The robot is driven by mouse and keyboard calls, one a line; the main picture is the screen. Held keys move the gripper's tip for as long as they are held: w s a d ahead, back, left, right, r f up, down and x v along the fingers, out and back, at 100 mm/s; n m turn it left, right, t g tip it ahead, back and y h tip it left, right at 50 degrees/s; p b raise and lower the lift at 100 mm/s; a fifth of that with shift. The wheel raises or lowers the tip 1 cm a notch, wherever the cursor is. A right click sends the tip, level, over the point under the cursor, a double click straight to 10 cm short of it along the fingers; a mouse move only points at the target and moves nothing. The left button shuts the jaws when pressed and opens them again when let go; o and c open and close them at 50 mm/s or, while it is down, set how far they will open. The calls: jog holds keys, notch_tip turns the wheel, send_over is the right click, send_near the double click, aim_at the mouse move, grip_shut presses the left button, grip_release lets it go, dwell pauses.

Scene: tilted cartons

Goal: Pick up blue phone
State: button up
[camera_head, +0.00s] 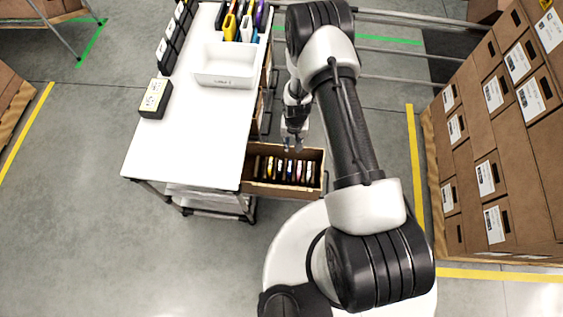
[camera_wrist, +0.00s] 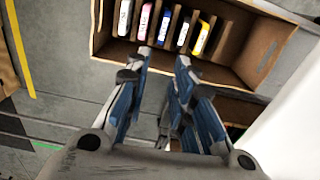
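A blue-edged phone (camera_wrist: 164,27) stands on edge in a row of several phones inside an open brown carton (camera_wrist: 262,50). In the head view the carton (camera_head: 281,190) is beside the white table, but I cannot tell the blue phone apart there. My gripper (camera_wrist: 163,58) is open and empty, its fingertips apart and just short of the row in the wrist view. In the head view my gripper (camera_head: 293,141) hangs at the carton's far edge.
A pink-edged phone (camera_wrist: 144,20) and a dark-edged phone (camera_wrist: 184,30) flank the blue one, with narrow gaps. A yellow phone (camera_wrist: 201,37) stands farther right. The white table (camera_head: 190,135) borders the carton; stacked boxes (camera_head: 500,150) stand at right.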

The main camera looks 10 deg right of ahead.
jog(key=b, duration=0.4)
send_near(290, 166)
notch_tip(290, 166, down, 5)
jog(key=shift+w+d+f, duration=0.1)
jog(key=shift+w+f, duration=0.05)
jog(key=f+b, duration=0.1)
jog(key=f, duration=0.4)
jog(key=shift+a+f, duration=0.1)
jog(key=shift+a, duration=0.1)
jog(key=shift+c, duration=0.6)
grip_shut()
